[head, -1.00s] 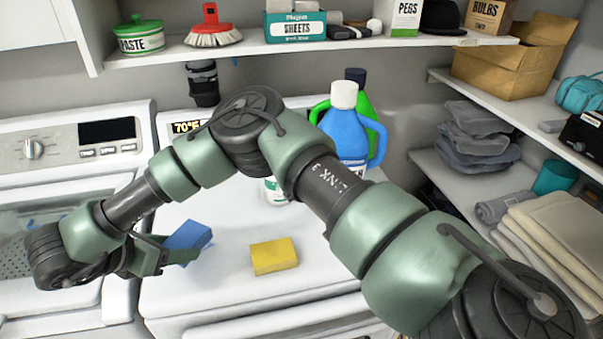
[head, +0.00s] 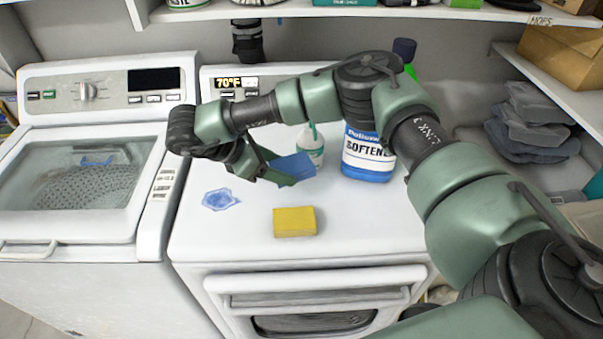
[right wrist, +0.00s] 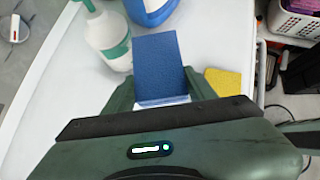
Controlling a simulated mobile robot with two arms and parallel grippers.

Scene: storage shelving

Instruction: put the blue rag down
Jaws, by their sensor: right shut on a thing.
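The blue rag (head: 293,167) looks like a flat, stiff blue rectangle. My right gripper (head: 272,172) is shut on it above the white top of the right-hand machine (head: 370,225). In the right wrist view the rag (right wrist: 160,62) sticks out between the two green fingers (right wrist: 160,92). I cannot tell whether it touches the machine top. My left gripper is not in view.
A yellow sponge (head: 295,222) lies in front of the rag. A blue wet patch (head: 220,199) is left of it. A white spray bottle (head: 311,150) and a blue softener bottle (head: 367,158) stand close behind and right.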

